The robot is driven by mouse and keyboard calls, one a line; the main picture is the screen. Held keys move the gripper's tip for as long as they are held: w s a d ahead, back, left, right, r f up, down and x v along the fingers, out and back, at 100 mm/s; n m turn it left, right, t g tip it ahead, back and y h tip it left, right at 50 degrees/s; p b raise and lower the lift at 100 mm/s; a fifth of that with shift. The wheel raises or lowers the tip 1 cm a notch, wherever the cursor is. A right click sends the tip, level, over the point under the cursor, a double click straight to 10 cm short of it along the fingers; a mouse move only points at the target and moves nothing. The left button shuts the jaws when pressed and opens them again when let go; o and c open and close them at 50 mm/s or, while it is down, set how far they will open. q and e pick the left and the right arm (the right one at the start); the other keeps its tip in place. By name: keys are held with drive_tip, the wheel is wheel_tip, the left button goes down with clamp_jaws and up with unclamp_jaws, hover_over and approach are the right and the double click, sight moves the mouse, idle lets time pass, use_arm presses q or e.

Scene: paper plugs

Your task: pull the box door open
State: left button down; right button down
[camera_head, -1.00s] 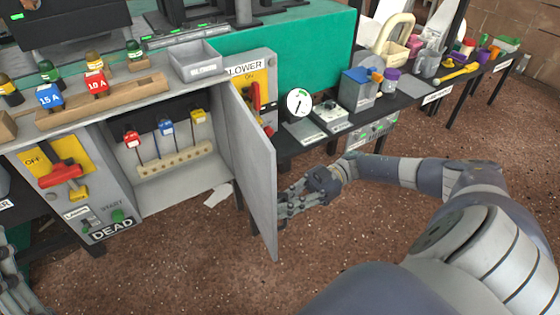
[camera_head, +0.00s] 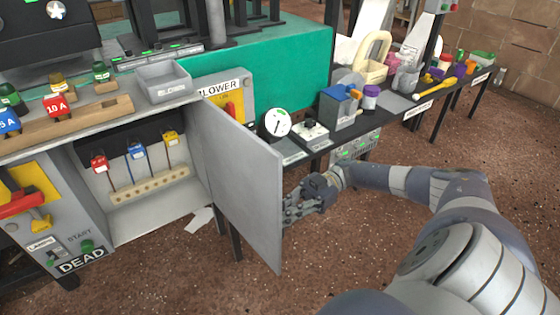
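The box door (camera_head: 238,185) is a grey panel hinged at the right side of the fuse box (camera_head: 120,225). It stands swung outward, and the box inside is exposed. My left gripper is out of the picture.
A grey tray (camera_head: 165,82) and a wooden fuse rack (camera_head: 70,125) sit on top of the box. A dial gauge (camera_head: 276,123) and a blue-topped container (camera_head: 340,102) stand on the bench to the right. A paper scrap (camera_head: 199,219) lies on the floor.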

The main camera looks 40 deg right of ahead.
drive_tip(key=shift+w+d+r+t, duration=0.15)
drive_tip(key=shift+d+t, duration=0.15)
drive_tip(key=shift+d, duration=0.3)
drive_tip(key=c, duration=1.6)
unclamp_jaws()
drive_tip(key=shift+d, duration=0.15)
drive_tip(key=shift+c, duration=0.2)
drive_tip(key=d, duration=0.7)
drive_tip(key=shift+s+d, duration=0.15)
drive_tip(key=shift+s, duration=0.25)
